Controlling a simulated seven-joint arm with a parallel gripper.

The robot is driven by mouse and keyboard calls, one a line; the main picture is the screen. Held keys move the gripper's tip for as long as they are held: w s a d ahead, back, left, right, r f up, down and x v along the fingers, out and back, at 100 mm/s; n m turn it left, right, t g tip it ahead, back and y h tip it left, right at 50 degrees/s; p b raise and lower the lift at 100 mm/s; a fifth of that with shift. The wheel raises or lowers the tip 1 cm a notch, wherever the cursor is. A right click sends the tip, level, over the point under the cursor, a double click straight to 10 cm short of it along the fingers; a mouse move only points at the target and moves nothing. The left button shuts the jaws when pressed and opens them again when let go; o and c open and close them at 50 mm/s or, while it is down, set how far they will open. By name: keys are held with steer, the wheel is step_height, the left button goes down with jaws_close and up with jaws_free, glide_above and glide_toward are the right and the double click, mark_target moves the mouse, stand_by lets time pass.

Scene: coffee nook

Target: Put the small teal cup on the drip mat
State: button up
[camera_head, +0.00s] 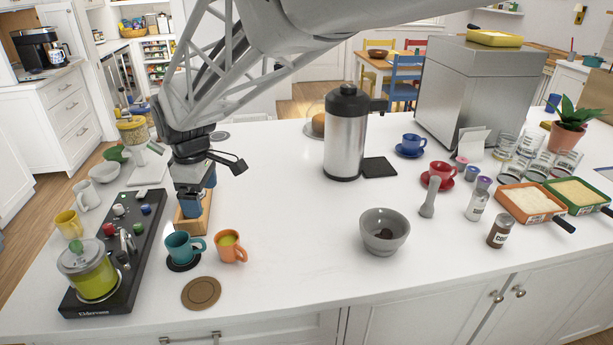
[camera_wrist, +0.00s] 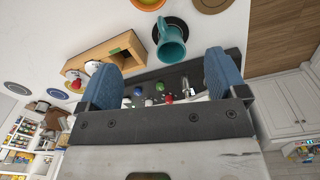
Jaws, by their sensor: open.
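The teal cup (camera_head: 179,247) stands upright on a round black mat (camera_head: 184,266) at the front left of the counter. In the wrist view the cup (camera_wrist: 171,48) shows beyond the fingertips, between them. My gripper (camera_head: 200,196) is open and empty, with blue finger pads, behind and above the cup and over a wooden box. A square black mat (camera_head: 380,167) lies bare beside the steel jug. A round brown mat (camera_head: 201,293) lies bare in front of the cup. I cannot tell for certain which is the drip mat.
An orange cup (camera_head: 229,248) stands close right of the teal cup. The wooden box (camera_head: 190,225) is behind it, and a black machine (camera_head: 110,260) is to the left. The tall steel jug (camera_head: 344,135) and a grey bowl (camera_head: 384,233) stand further right. The middle counter is clear.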

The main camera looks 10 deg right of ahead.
steer(key=s+d+m+t, duration=0.1)
steer(key=s+d+m, duration=0.6)
steer(key=s+d, duration=0.5)
steer(key=s+d+m+t, duration=0.1)
steer(key=s+d+m, duration=0.7)
steer(key=d, duration=1)
steer(key=s, duration=0.4)
steer(key=shift+s+d+r+m, duration=0.2)
steer(key=shift+r+m, duration=0.1)
steer(key=shift+r, duration=0.1)
steer(key=shift+c, duration=0.4)
